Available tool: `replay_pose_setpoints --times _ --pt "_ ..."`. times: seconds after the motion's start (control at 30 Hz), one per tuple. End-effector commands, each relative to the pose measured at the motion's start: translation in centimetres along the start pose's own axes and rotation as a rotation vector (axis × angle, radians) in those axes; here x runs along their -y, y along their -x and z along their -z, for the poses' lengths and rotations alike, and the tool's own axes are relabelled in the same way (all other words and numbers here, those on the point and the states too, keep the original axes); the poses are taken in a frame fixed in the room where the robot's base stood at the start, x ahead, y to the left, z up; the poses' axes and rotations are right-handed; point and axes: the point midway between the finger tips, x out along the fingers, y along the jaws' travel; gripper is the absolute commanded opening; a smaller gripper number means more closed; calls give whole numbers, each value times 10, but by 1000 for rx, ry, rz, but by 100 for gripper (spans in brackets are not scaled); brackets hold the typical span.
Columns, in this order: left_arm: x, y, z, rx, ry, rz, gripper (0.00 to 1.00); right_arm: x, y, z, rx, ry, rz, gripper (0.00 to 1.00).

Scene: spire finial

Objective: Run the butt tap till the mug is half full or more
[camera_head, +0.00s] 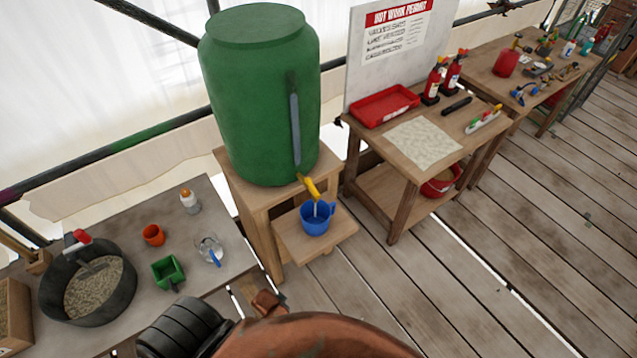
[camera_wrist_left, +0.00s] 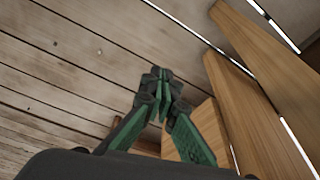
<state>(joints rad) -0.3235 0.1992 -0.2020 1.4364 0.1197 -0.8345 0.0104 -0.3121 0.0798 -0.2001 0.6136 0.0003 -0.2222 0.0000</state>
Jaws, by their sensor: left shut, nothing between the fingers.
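The green butt (camera_head: 258,100) stands on a wooden stand in the head view, with a grey strip up its side. Its yellow tap (camera_head: 309,187) juts out low at the front. The blue mug (camera_head: 314,219) stands upright on a small wooden shelf (camera_head: 340,232) right under the tap. A thin pale streak, like water, runs from the tap into the mug; the level inside is too small to tell. My left gripper (camera_wrist_left: 160,82) is shut and empty in the left wrist view, beside wooden parts and above the floor planks. My right gripper is not in view.
A wooden bench (camera_head: 440,165) with a red tray (camera_head: 384,106) stands right of the butt. The plank floor (camera_head: 480,270) is open.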

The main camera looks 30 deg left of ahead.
Motion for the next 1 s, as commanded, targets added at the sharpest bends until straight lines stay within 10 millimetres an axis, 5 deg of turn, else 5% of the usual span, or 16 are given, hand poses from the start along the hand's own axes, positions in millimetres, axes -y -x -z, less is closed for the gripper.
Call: replay_pose_setpoints --times 0.1,0.4,0.77,0.87,1.0 --pt "0 44 42 -34 -10 -10 0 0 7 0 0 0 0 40" --pt "-8 137 108 -89 -50 -38 0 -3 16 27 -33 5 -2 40" --pt "-11 210 247 -172 -247 -141 0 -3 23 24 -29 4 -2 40" --pt "-9 241 288 -180 -319 -164 0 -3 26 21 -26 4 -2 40" --pt "0 307 345 -165 -436 -178 0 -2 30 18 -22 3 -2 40"
